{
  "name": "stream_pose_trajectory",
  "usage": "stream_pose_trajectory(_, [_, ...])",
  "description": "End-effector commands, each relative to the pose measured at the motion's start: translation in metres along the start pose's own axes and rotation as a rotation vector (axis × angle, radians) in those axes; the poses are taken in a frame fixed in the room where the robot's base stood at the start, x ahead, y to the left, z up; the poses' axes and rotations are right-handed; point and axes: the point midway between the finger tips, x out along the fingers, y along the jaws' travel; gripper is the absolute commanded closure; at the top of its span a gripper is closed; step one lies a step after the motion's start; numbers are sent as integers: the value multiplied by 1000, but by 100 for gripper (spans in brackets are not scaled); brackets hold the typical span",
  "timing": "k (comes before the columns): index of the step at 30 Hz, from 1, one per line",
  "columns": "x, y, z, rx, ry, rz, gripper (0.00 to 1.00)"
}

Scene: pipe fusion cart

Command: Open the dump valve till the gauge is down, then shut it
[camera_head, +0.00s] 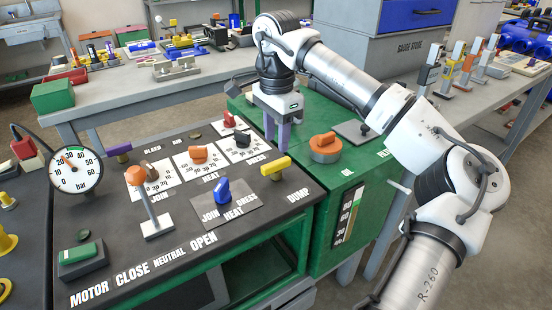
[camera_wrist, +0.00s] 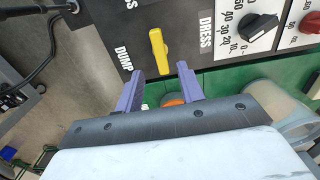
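The dump valve is a yellow bar handle (camera_head: 275,168) beside the DUMP label on the dark panel; it also shows in the wrist view (camera_wrist: 158,48). The pressure gauge (camera_head: 76,170) stands at the panel's left end, its red needle pointing to the upper left, around 20 bar as far as I can tell. My gripper (camera_head: 276,138) points down behind and above the yellow handle. In the wrist view its purple fingers (camera_wrist: 160,72) are apart with nothing gripped between them, and the handle lies just beyond the tips.
Close to the valve are a blue selector (camera_head: 222,190), black knob (camera_head: 243,140) and orange knob (camera_head: 326,146). A tall lever (camera_head: 151,212) stands by the OPEN, NEUTRAL and CLOSE labels. A purple handle (camera_head: 118,150) is near BLEED. Workbenches with tools stand behind.

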Motion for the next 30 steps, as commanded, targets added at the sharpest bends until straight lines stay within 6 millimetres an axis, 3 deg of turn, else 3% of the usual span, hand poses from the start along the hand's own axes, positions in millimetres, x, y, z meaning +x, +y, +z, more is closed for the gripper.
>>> stream_pose_trajectory(3, [26,0,0,-2,-3,1,62])
stream_pose_trajectory(9, [53,0,1,-1,-2,-1,62])
stream_pose_trajectory(22, [63,0,1,-1,-1,-1,62])
stream_pose_trajectory(30, [63,0,1,-1,-1,-1,96])
